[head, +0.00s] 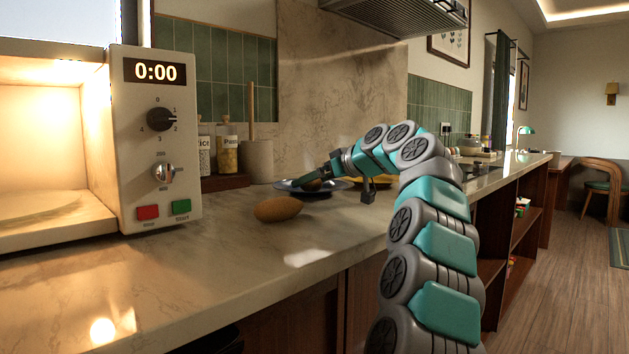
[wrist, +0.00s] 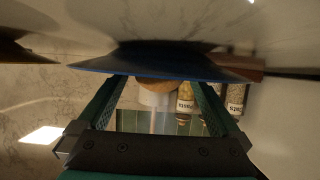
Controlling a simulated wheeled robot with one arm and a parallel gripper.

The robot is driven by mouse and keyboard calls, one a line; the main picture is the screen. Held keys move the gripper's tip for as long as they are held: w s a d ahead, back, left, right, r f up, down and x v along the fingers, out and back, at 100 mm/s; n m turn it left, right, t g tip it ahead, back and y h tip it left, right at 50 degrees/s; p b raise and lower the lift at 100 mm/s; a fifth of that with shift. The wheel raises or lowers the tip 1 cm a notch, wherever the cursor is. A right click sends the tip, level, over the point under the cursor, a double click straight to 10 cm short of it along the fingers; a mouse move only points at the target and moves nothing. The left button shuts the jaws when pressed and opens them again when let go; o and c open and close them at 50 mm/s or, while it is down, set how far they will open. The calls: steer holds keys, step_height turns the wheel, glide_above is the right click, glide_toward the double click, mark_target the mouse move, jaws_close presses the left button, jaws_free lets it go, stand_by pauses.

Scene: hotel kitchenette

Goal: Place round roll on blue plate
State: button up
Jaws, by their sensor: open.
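The blue plate (head: 288,187) lies on the counter beyond the oblong bread. In the wrist view, which appears upside down, its blue rim (wrist: 150,71) spans the top. A small brown round roll (head: 312,185) is at the plate, and it also shows in the wrist view (wrist: 155,84) against the plate's upper side, partly cut off by the rim. My gripper (head: 308,183) is low over the plate, and its fingers (wrist: 160,82) are apart on either side of the roll. I cannot tell whether they touch it.
An oblong brown bread (head: 278,209) lies on the counter in front of the plate. A microwave (head: 155,140) stands at left. Behind the plate are jars (head: 227,152) and a utensil crock (head: 258,160). Another dish with something yellow (head: 378,181) is partly behind my arm.

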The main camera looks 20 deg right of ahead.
steer(key=shift+r, duration=0.15)
steer(key=v, duration=1.2)
steer(key=shift+s, duration=0.1)
